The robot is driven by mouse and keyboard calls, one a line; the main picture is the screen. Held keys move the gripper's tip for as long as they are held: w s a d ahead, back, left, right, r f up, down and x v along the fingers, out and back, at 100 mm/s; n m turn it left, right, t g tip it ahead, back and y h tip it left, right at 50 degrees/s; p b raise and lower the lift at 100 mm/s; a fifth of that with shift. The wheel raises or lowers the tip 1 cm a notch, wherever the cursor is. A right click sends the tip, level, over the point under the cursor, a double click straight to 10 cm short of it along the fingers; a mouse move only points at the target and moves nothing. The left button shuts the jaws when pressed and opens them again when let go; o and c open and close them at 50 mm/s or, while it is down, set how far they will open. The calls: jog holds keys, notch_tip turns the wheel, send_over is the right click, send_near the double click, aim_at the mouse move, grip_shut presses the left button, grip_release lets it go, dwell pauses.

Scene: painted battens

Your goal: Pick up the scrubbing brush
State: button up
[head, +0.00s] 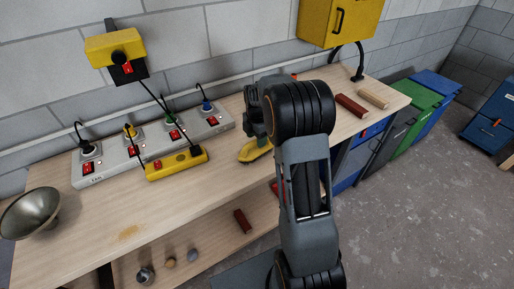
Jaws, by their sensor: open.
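My gripper (254,118) is over the middle of the wooden workbench (75,226), with my arm reaching up from the lower right. It is open, though its fingers are small and partly hidden by my wrist. A yellow, rounded, elongated object (252,151) lies on the bench just below my gripper. It may be the scrubbing brush, but I see no bristles and my arm hides its right end. I cannot tell whether my gripper touches it.
Grey power strips (91,177) with plugs and a yellow switch box (177,166) stand left. A metal bowl (30,214) is far left. A red batten (351,106) and a bare wood batten (374,98) lie right. A yellow cabinet (339,23) hangs behind.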

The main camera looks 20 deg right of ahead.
jog(key=shift+f, duration=1.4)
jog(key=c, duration=1.1)
jog(key=shift+o, duration=0.2)
jog(key=shift+r, duration=0.15)
jog(key=shift+r, duration=0.65)
grip_shut()
grip_release()
jog(key=a+r, duration=0.1)
jog(key=r, duration=0.1)
jog(key=s+a+r+b, duration=0.1)
jog(key=a+r, duration=0.1)
jog(key=r, duration=0.1)
jog(key=s+a+r, duration=0.1)
jog(key=r, duration=0.1)
jog(key=shift+a+r+b, duration=0.3)
jog(key=shift+a+b, duration=0.05)
jog(key=shift+a, duration=0.05)
jog(key=s+a+r+b, duration=0.1)
jog(key=s+a+r, duration=0.2)
jog(key=a, duration=0.5)
jog(key=shift+s+r+b, duration=0.2)
jog(key=shift+r+b, duration=0.15)
jog(key=shift+r, duration=0.1)
